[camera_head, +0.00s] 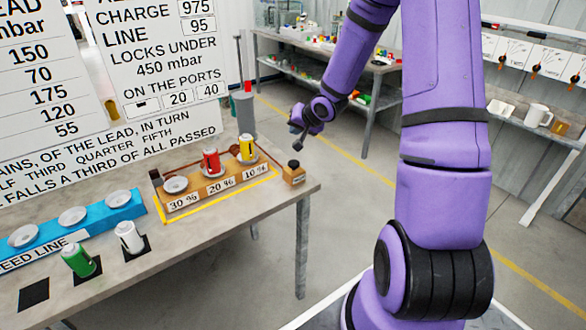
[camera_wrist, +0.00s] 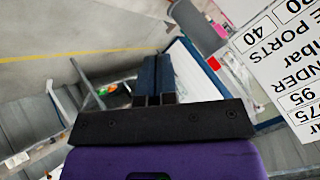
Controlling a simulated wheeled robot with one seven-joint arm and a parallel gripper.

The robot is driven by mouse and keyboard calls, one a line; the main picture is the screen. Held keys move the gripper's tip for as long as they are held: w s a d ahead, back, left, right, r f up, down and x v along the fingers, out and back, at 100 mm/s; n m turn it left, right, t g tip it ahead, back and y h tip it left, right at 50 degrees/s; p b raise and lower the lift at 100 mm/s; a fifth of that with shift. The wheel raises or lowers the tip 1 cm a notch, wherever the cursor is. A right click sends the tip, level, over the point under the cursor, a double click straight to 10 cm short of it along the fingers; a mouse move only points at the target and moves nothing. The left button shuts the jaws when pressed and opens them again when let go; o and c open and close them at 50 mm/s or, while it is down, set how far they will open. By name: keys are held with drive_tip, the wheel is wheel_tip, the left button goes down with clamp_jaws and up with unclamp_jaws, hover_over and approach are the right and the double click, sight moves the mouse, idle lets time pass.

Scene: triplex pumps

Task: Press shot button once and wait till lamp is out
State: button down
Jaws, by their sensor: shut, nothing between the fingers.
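A small wooden box with a black button on top (camera_head: 293,172) stands at the right end of the bench; its label is too small to read. My gripper (camera_head: 297,143) is above the box, apart from the button, at the end of my purple arm. In the wrist view the two dark fingers of my gripper (camera_wrist: 157,62) lie together, shut and empty. I cannot pick out the button in the wrist view. No lit lamp can be made out for sure in either view.
A wooden rack (camera_head: 215,192) marked 30 %, 20 % and 10 % holds a red can (camera_head: 211,162) and a yellow can (camera_head: 247,148). A blue rack (camera_head: 100,222), a green can (camera_head: 78,260) and a white can (camera_head: 129,237) are at left. Sign boards (camera_head: 160,60) stand behind.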

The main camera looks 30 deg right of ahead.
sight(295, 162)
drive_tip(key=shift+f, duration=0.1)
idle(0.3)
drive_tip(key=shift+f, duration=4.35)
drive_tip(key=shift+f, duration=0.4)
drive_tip(key=shift+f, duration=0.7)
drive_tip(key=shift+r, duration=1.1)
drive_tip(key=shift+r, duration=2.55)
